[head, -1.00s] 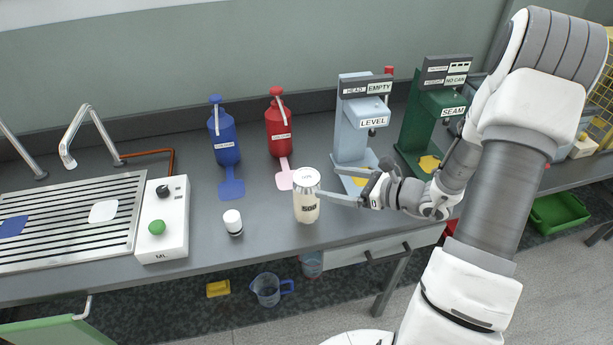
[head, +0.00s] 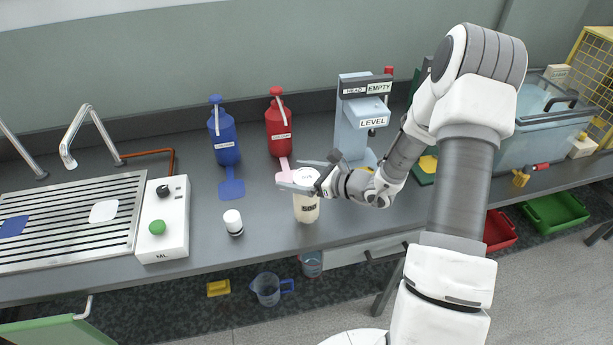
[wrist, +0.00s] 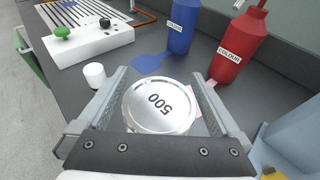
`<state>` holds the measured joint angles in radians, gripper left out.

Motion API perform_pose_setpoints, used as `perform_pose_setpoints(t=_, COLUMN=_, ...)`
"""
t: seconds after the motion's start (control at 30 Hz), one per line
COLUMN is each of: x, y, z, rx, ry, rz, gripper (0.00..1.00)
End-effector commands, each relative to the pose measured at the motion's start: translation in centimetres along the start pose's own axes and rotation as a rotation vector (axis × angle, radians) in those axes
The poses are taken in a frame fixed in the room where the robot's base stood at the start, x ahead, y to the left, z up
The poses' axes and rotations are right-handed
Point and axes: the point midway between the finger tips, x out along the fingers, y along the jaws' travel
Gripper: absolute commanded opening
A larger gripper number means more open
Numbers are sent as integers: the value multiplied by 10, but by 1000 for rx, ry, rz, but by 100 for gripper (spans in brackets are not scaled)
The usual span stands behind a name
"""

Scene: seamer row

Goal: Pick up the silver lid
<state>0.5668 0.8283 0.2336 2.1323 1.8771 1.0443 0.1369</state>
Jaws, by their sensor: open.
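The silver lid (wrist: 160,105) is round, marked "500", and sits on top of a pale jar (head: 306,209) near the front of the counter. The lid also shows partly behind my fingers in the head view (head: 305,176). My gripper (head: 302,175) is open at lid height. In the wrist view my gripper's fingers (wrist: 158,92) lie on either side of the lid, with the lid between them. I cannot tell whether either finger touches it. The jar's body is hidden under the lid in the wrist view.
A blue bottle (head: 224,136) and a red bottle (head: 279,128) stand behind the jar. A small white-capped container (head: 233,222) is to its left, beyond it a white control box (head: 162,220). The light blue LEVEL machine (head: 352,130) stands behind right.

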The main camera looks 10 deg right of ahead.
Motion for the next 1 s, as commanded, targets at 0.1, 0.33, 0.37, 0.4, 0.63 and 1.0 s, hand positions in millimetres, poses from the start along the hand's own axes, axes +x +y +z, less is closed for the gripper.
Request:
perform_pose_setpoints(t=0.1, x=0, y=0, z=0, rx=0, ry=0, rz=0, gripper=100)
perform_pose_setpoints(t=0.33, x=0, y=0, z=0, rx=0, ry=0, rz=0, gripper=59)
perform_pose_setpoints(t=0.37, x=0, y=0, z=0, rx=0, ry=0, rz=0, gripper=53)
perform_pose_setpoints(t=0.4, x=0, y=0, z=0, rx=0, ry=0, rz=0, gripper=46)
perform_pose_setpoints(t=0.63, x=0, y=0, z=0, rx=0, ry=0, rz=0, gripper=32)
perform_pose_setpoints(t=1.0, x=-6, y=0, z=17, rx=-3, ry=-1, rz=-1, gripper=32)
